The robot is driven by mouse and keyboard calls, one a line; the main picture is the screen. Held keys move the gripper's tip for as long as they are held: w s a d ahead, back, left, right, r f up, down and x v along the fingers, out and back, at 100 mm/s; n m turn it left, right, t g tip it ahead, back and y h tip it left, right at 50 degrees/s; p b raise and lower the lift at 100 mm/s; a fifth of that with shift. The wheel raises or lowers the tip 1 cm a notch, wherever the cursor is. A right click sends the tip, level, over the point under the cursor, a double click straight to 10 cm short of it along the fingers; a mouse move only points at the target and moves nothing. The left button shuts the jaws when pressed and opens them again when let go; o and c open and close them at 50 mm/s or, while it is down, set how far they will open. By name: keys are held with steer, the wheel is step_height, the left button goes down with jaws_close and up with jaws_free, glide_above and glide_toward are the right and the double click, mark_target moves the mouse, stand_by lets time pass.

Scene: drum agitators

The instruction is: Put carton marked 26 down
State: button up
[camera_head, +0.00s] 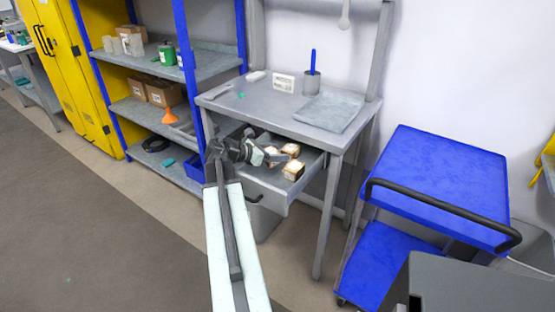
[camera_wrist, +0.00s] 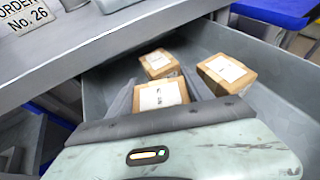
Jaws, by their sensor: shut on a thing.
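My gripper (camera_head: 274,158) is inside the open drawer (camera_head: 262,184) of the grey workbench. In the wrist view its two fingers (camera_wrist: 160,98) are shut on a small brown carton (camera_wrist: 162,94) with a white label. The label's print is too small to read, and I cannot tell whether this carton touches the drawer floor. A second carton (camera_wrist: 158,63) is just beyond it, and a third carton (camera_wrist: 227,73) is to the right. Both lie in the drawer with labels up. A card on the bench top reads "ORDER No. 26" (camera_wrist: 27,14).
The bench top (camera_head: 262,105) above holds a grey mat (camera_head: 328,112), a cup with a blue tool (camera_head: 312,82) and a card (camera_head: 284,82). A blue cart (camera_head: 440,180) stands right. Blue-framed shelves (camera_head: 150,108) stand left.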

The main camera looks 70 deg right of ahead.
steer(key=shift+r, duration=0.1)
steer(key=shift+f+b, duration=0.55)
steer(key=shift+f, duration=0.1)
steer(key=o, duration=1.4)
steer(key=shift+c, duration=0.2)
steer(key=shift+w+a+r+p, duration=0.15)
steer(key=shift+a+r+p, duration=0.1)
steer(key=shift+r+p, duration=0.35)
steer(key=shift+w+a+r+p, duration=0.15)
steer(key=shift+a+r+p, duration=0.1)
steer(key=shift+r+p, duration=0.3)
steer(key=p+v, duration=0.1)
steer(key=v, duration=0.4)
steer(key=p+v, duration=0.2)
steer(key=v, duration=0.3)
steer(key=shift+w+a+f+p, duration=0.15)
steer(key=shift+w+a+p, duration=0.1)
steer(key=shift+p, duration=0.05)
